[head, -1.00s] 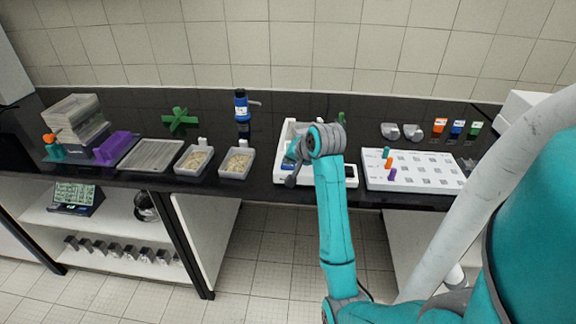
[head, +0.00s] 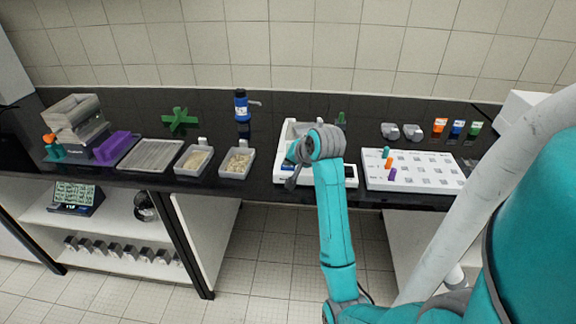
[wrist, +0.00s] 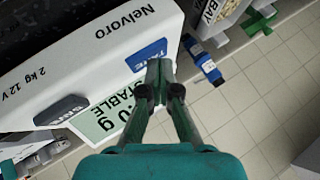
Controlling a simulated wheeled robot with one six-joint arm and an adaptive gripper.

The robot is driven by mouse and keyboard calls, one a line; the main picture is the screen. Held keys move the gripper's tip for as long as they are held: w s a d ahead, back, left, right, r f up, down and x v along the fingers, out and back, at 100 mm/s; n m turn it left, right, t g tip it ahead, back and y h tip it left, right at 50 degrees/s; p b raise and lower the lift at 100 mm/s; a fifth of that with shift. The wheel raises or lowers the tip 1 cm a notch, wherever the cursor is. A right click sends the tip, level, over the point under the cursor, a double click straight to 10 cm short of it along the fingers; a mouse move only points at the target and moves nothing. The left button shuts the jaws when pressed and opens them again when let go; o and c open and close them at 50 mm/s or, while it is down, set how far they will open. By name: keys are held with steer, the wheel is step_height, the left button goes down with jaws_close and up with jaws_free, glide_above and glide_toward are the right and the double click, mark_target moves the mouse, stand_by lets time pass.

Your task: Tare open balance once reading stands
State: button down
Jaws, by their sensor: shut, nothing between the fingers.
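The white open balance (head: 284,150) stands on the black bench in the head view, partly hidden behind my arm. The wrist view shows its front panel (wrist: 115,55), with the words "Nelvoro" and "2 kg 12 V". Its blue tare button (wrist: 146,54) is close beside my fingertips and partly covered by them. The pale green display (wrist: 100,122) reads "STABLE" under a value ending in "0 g"; my fingers hide the rest. A dark grey button (wrist: 61,109) is on the same panel. My gripper (wrist: 160,68) is shut and empty; I cannot tell whether it touches the tare button.
Two trays of pale grain (head: 237,163) and a blue bottle (head: 242,105) stand left of the balance. A white board with coloured pegs (head: 415,171) is close on its right. Grey weights (head: 401,131) and coloured small bottles (head: 457,129) stand behind the board.

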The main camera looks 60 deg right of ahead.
mark_target(290, 168)
steer(key=shift+r, duration=0.95)
steer(key=shift+r, duration=2.5)
steer(key=shift+s+a+f, duration=0.1)
